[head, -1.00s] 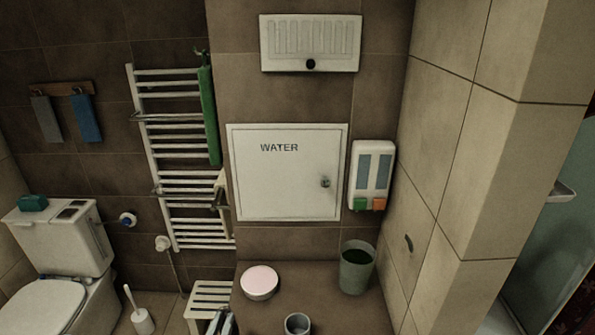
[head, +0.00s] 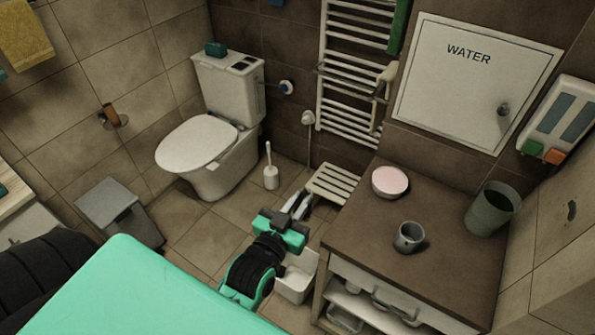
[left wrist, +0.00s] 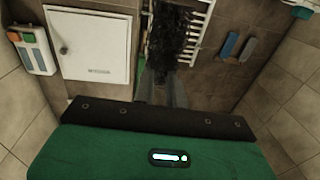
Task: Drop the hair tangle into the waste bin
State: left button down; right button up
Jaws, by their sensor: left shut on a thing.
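My left gripper (head: 297,206) is in the middle of the head view, above the floor beside the slatted stool. In the left wrist view its pale fingers (left wrist: 164,85) are shut on the hair tangle (left wrist: 172,36), a dark, stringy clump beyond the fingertips. In the head view the tangle is hard to make out. A grey bin with a flat lid (head: 108,203), which looks like the waste bin, stands on the floor at the left, well apart from the gripper. Its lid looks shut. My right gripper is not in view.
A toilet (head: 205,150) and brush (head: 270,170) stand behind. A slatted stool (head: 337,184) and brown-topped cabinet (head: 355,240) are to the right, the cabinet bearing a cup (head: 408,237) and green-grey bucket (head: 490,213). A white open container (head: 296,284) sits near my forearm.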

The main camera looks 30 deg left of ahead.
aim_at(291, 284)
jog(key=k+u, duration=0.15)
jog(key=u, duration=0.25)
jog(key=k+u, duration=0.2)
jog(key=u, duration=0.25)
jog(key=i+j+z, duration=0.15)
jog(key=z, duration=0.15)
jog(key=j+z, duration=0.3)
jog(key=i+j+z, duration=0.1)
jog(key=j+z, duration=0.2)
jog(key=j, duration=0.1)
